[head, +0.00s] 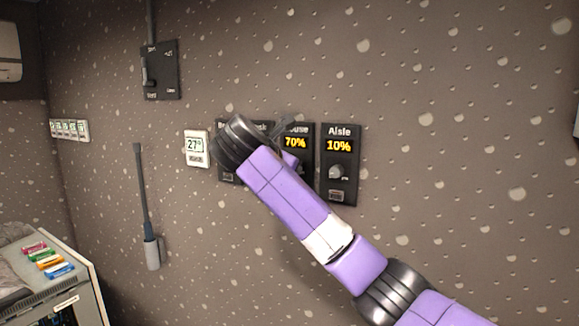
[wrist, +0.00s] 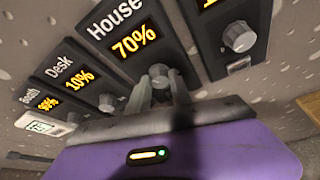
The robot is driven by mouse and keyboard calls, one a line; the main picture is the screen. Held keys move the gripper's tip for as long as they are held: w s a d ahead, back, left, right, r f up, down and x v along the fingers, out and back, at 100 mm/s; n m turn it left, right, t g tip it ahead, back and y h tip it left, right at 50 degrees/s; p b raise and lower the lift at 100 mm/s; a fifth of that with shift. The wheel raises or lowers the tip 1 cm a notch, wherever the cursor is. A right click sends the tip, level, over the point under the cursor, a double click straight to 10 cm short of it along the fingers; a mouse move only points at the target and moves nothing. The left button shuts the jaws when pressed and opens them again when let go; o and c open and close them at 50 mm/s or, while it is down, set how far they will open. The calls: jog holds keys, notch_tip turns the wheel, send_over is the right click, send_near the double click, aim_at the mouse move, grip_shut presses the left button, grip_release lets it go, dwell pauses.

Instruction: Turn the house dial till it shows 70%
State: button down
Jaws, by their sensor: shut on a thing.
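The House panel (wrist: 133,40) is a dark wall plate whose yellow display reads 70%. In the head view the House panel (head: 296,143) shows the same 70%, with its lower part behind my arm. The house dial (wrist: 159,71) is a round grey knob below that display. My gripper (wrist: 160,88) is shut on the house dial, with its fingers on either side of the knob. In the head view my wrist and arm hide the house dial.
The Aisle panel (head: 340,148), reading 10%, is just right of House. The Desk panel (wrist: 72,78), reading 10%, and another panel are to its left. A white thermostat (head: 196,148) showing 27° and a black lever switch (head: 159,71) are further left.

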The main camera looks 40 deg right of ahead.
jog(key=shift+f, duration=0.15)
jog(key=c, duration=1.2)
grip_release()
jog(key=shift+o, duration=0.2)
jog(key=b+v, duration=0.1)
jog(key=v, duration=0.7)
jog(key=shift+w, duration=0.1)
